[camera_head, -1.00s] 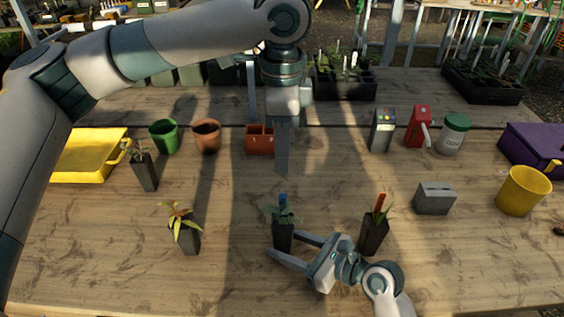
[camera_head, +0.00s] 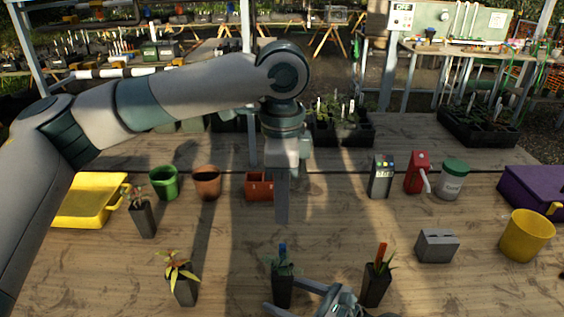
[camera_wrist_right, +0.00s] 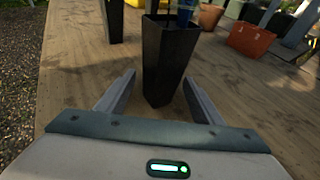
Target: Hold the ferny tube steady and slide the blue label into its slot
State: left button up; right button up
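The ferny tube (camera_head: 282,291) is a black square pot with blue-green leaves, upright at the front middle of the table. The blue label (camera_head: 283,252) stands up at its top; leaves hide its lower end. In the right wrist view the black tube (camera_wrist_right: 168,60) stands between the fingers, with part of the blue label (camera_wrist_right: 186,10) at the top edge. My right gripper (camera_wrist_right: 158,77) is open around the tube, with a gap at each side. My left gripper (camera_head: 282,221) points down above and behind the label, apart from it in the picture; its fingers overlap, so its opening is unclear.
A tube with an orange-red label (camera_head: 377,286) stands to the right, a yellow-leaved tube (camera_head: 184,291) to the left. Behind are a terracotta container (camera_head: 259,187), pots, a grey block (camera_head: 437,246) and a yellow tray (camera_head: 85,208). Bare wood lies between.

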jog(key=shift+s+d, duration=0.1)
jog(key=shift+d, duration=0.05)
jog(key=v, duration=1.1)
jog(key=shift+s+d+r, duration=0.2)
jog(key=shift+r, duration=0.05)
dwell(0.3)
